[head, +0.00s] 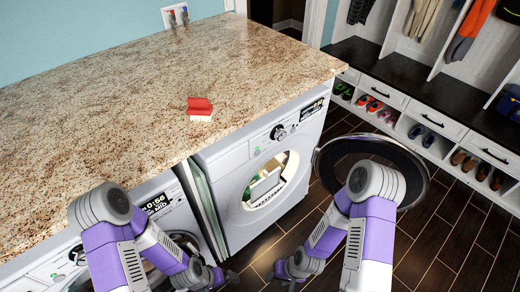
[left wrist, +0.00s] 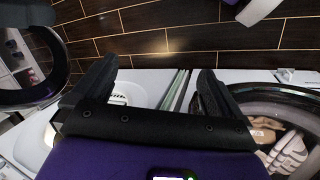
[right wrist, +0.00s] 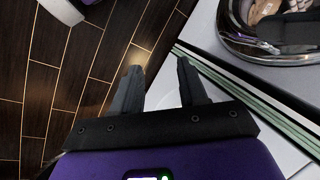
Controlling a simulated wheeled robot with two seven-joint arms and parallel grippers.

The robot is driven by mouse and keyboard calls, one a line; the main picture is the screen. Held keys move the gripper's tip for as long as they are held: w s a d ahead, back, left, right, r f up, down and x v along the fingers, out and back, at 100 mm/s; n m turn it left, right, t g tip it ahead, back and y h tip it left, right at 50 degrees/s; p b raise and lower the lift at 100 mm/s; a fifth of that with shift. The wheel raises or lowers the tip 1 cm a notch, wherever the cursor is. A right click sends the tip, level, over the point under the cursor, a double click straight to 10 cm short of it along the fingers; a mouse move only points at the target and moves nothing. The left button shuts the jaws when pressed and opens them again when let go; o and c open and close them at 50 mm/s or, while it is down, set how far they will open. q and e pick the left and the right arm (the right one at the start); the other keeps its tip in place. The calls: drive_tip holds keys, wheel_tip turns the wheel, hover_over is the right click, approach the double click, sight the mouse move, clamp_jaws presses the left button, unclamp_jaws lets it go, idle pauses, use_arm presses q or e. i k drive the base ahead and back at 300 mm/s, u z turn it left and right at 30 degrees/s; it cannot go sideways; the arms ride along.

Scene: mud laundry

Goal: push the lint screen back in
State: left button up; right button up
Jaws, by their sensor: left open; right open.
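The dryer (head: 235,165) stands at the right end of the counter with its round opening uncovered. A pale, slatted piece (head: 265,186) shows in that opening and looks like the lint screen; I cannot tell how far it sticks out. The open dryer door (head: 335,150) is swung out to the right. My right gripper (head: 280,274) is open and empty, low in front of the dryer; its fingers also show in the right wrist view (right wrist: 160,68). My left gripper (head: 230,277) is open and empty, low before the machines; its fingers show in the left wrist view (left wrist: 157,80).
A washer (head: 160,205) with clothes behind its round door (left wrist: 285,115) stands left of the dryer. Thin green-edged panels (head: 197,205) fill the gap between them. A red and white object (head: 200,109) lies on the granite counter (head: 120,110). Shoe cubbies (head: 430,125) line the right.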

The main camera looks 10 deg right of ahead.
sight(269, 181)
drive_tip(key=u, duration=0.55)
drive_tip(key=k, duration=1.25)
drive_tip(key=z, duration=0.05)
drive_tip(key=i, duration=0.45)
drive_tip(key=z, duration=0.75)
drive_tip(key=i, duration=1.35)
drive_tip(key=u, duration=0.7)
